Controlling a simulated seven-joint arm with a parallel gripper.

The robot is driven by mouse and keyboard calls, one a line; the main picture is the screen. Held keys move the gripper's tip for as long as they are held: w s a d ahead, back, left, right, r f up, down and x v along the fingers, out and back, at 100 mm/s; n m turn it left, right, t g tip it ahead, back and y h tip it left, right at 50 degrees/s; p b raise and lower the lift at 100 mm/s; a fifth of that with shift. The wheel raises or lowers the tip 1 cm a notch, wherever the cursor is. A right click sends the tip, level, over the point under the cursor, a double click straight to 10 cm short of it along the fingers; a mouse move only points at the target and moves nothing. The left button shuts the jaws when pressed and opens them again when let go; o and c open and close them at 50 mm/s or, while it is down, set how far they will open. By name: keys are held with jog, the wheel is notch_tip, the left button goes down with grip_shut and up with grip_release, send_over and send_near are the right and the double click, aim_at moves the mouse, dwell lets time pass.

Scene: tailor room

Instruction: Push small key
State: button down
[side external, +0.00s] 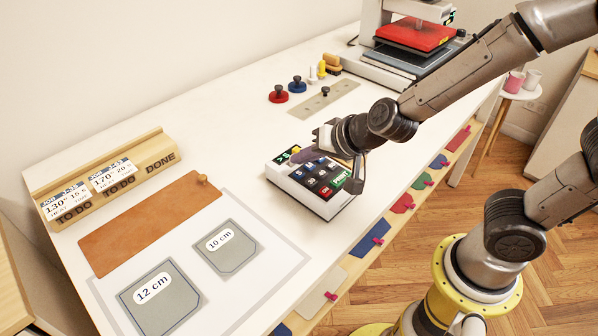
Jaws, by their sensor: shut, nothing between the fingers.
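A white keypad box (322,205) stands on the table with its sloped top facing the camera. It has several dark keys with small labels (312,181), a green key marked PRINT (341,181) at its right, and green and yellow keys at its upper left. Most labels are too small to read, so I cannot tell which one is the small key. My gripper (303,157) is shut and empty, low over the upper part of the keypad. It hides some of the keys there. I cannot tell whether its tips touch a key.
A heat press with a red plate (414,34) stands at the back right. Red and blue knobbed discs (278,94) and a grey strip (322,101) lie behind the keypad. A brown board (150,225), grey squares (228,247) and a wooden card rack (150,145) are at left.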

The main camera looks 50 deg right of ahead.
jog(key=shift+r, duration=1.95)
notch_tip(320, 180, up, 8)
jog(key=t, duration=0.2)
send_over(304, 178)
jog(key=d, duration=0.3)
jog(key=s+r+n+y, duration=0.2)
jog(key=s+r+n, duration=0.2)
jog(key=s, duration=0.2)
jog(key=s+d+f+n+g+h, duration=0.1)
jog(key=s+d+f+n+g, duration=0.1)
jog(key=s, duration=0.5)
jog(key=s+d+f+n+g+h, duration=0.1)
jog(key=s+d+f+g+h, duration=0.1)
jog(key=s, duration=0.5)
notch_tip(304, 178, down, 3)
jog(key=shift+s+d+r+n+g, duration=0.15)
jog(key=shift+s+d+n+g, duration=0.25)
jog(key=shift+d+g, duration=0.5)
